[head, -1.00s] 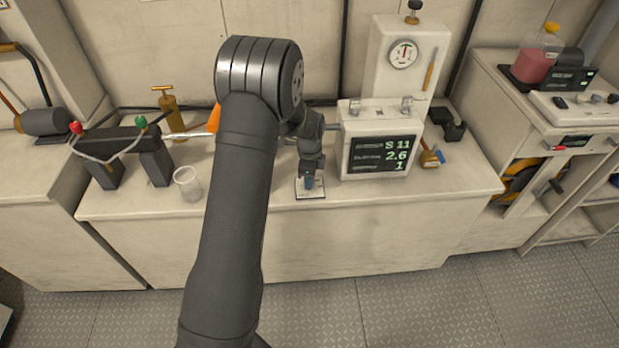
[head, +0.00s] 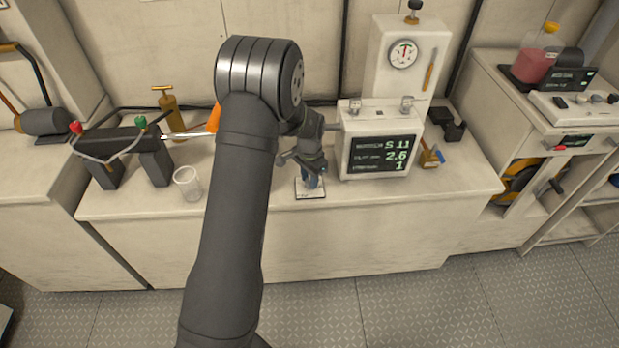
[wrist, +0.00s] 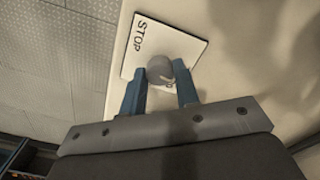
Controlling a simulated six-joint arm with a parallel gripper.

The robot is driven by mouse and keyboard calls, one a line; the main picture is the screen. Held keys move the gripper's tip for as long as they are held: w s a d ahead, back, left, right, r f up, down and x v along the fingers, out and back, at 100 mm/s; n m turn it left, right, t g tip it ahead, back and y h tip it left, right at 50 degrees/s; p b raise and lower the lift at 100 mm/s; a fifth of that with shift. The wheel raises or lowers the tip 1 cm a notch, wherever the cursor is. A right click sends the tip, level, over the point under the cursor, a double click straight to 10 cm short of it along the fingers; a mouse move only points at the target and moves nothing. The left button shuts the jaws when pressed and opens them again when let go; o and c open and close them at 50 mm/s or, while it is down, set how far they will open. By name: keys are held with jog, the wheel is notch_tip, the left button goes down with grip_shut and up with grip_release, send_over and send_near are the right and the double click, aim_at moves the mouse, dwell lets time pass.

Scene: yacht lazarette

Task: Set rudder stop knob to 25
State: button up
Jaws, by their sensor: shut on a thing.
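The rudder stop knob (wrist: 160,70) is a small grey round knob on a white plate (wrist: 136,62) marked "STOP" in the wrist view. My gripper (wrist: 166,80) has its two blue fingers closed on either side of the knob. The knob's pointer and most of the scale are hidden by the knob and fingers, so I cannot read its setting. In the head view the plate (head: 311,195) lies near the counter's front edge, with my gripper (head: 311,183) pointing down over it.
A clear cup (head: 187,184) and a dark stand (head: 118,140) with red and green knobs are to the left. The counter front (head: 380,235) is bare.

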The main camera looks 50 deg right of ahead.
aim_at(309, 181)
jog(key=shift+n, duration=0.8)
jog(key=o, duration=1)
jog(key=shift+c, duration=0.2)
jog(key=shift+r, duration=0.1)
notch_tip(309, 181, up, 17)
jog(key=shift+r, duration=0.15)
notch_tip(309, 181, down, 18)
jog(key=shift+r, duration=0.25)
